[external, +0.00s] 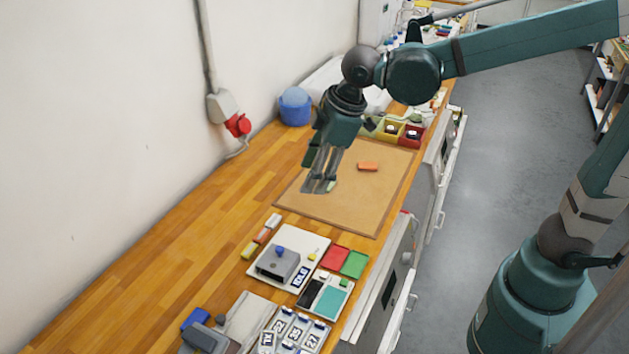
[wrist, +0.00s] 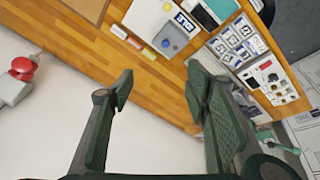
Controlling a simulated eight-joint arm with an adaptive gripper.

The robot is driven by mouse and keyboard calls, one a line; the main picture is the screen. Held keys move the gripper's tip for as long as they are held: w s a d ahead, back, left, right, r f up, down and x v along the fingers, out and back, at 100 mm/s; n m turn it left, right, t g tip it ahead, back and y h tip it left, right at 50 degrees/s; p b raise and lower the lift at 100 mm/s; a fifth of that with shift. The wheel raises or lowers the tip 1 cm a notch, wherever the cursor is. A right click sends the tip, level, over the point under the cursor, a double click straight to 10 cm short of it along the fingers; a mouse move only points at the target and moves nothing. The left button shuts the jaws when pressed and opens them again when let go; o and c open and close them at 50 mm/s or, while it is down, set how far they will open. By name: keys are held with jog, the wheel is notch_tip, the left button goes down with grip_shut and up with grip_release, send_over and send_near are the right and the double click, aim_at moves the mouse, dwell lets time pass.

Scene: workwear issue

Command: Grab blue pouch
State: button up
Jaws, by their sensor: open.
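No thing is plainly a blue pouch. A rounded blue object (external: 295,107) stands by the wall at the back of the wooden bench; I cannot tell whether it is a pouch or a tub. A smaller dark blue item (external: 195,319) lies at the near left end of the bench. My gripper (external: 319,188) hangs over the tan mat (external: 352,208), fingers pointing down, in front of the rounded blue object and apart from it. In the wrist view my gripper (wrist: 160,90) is open with nothing between its fingers.
An orange block (external: 368,166) lies on the mat. Yellow and red bins (external: 411,136) stand behind it. A grey box with a blue knob (external: 278,262) and red and green trays (external: 345,260) are nearer. The left bench is clear.

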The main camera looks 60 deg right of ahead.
jog(key=w+a+f+n+g, duration=0.1)
jog(key=w+a+f+n, duration=0.25)
jog(key=w+a, duration=0.5)
jog(key=n+g, duration=0.3)
jog(key=n, duration=0.4)
send_near(193, 317)
jog(key=shift+s+a+f+h+b, duration=0.3)
jog(key=shift+s+a+f+h, duration=0.1)
jog(key=shift+a, duration=0.1)
jog(key=shift+f, duration=1.25)
jog(key=shift+s+a+f, duration=0.1)
jog(key=shift+f, duration=2.5)
jog(key=shift+c, duration=0.4)
